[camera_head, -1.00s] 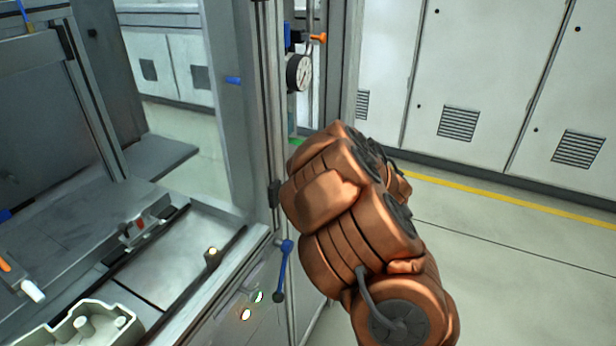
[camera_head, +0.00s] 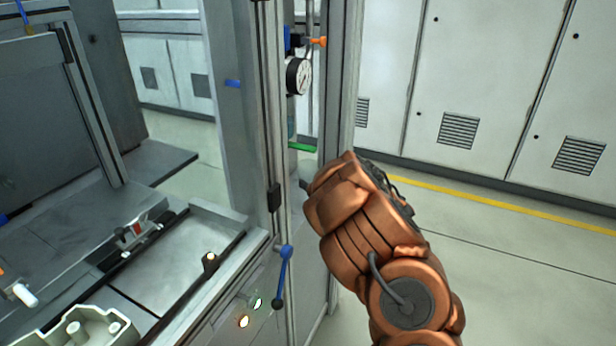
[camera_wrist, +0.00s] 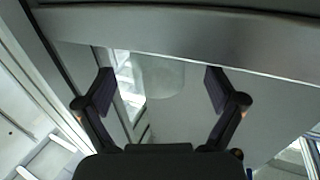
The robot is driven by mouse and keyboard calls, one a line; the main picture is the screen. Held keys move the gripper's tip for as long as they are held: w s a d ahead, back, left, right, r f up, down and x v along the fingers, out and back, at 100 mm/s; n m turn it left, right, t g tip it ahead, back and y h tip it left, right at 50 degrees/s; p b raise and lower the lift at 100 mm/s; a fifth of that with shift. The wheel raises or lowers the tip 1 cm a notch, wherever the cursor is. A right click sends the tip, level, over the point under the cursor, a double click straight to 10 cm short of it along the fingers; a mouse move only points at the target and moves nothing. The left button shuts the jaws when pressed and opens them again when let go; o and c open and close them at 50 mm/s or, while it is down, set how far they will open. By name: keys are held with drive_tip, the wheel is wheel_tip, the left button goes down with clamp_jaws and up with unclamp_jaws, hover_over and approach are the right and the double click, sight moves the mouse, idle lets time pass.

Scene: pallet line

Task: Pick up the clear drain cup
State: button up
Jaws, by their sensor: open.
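A faint, see-through rounded shape, which looks like the clear drain cup (camera_wrist: 165,82), shows between the fingers in the wrist view. In the head view a narrow strip of what may be the same cup (camera_head: 292,122) shows below the gauge, mostly hidden by the frame post. My gripper (camera_wrist: 159,76) is open, with one dark finger to each side of the rounded shape and nothing held. I cannot tell how far beyond the fingertips the cup is. In the head view my copper-coloured arm hides most of the gripper beside the post.
The metal frame post (camera_head: 272,150) stands just left of my arm. A round pressure gauge (camera_head: 298,76), an orange knob (camera_head: 318,42) and a green strip (camera_head: 302,147) are on it. A blue lever (camera_head: 285,270) sits lower. A grey beam (camera_wrist: 190,40) crosses the wrist view. Floor at right is clear.

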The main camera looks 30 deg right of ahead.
sight(308, 173)
drive_tip(key=shift+w+a, duration=0.15)
drive_tip(key=shift+w, duration=0.85)
drive_tip(key=shift+w+a, duration=0.1)
drive_tip(key=shift+w, duration=0.85)
drive_tip(key=c, duration=1.2)
drive_tip(key=shift+o, duration=0.2)
